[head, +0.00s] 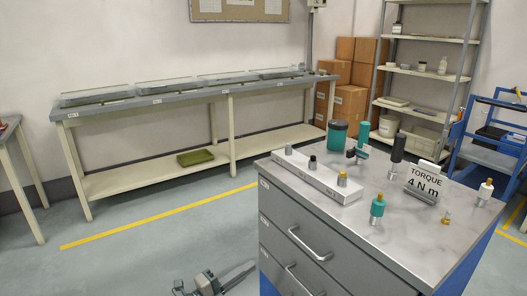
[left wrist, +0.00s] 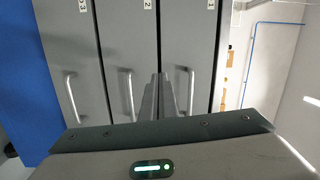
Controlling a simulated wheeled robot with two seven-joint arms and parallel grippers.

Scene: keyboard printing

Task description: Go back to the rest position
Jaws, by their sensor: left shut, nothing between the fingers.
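My left gripper (head: 249,268) is low at the bottom of the head view, left of the grey drawer cabinet (head: 300,250). In the left wrist view its two fingers (left wrist: 161,80) are together with nothing between them, pointing toward the cabinet's drawer fronts (left wrist: 110,35). I cannot tell how near the fingertips are to the drawers. My right gripper is in neither view.
The cabinet top (head: 330,220) holds a white block with fittings (head: 315,176), a teal jar (head: 337,136), several tools and a torque sign (head: 425,183). A long bench (head: 200,93) stands behind, shelves (head: 425,72) at back right. Floor left of the cabinet is clear.

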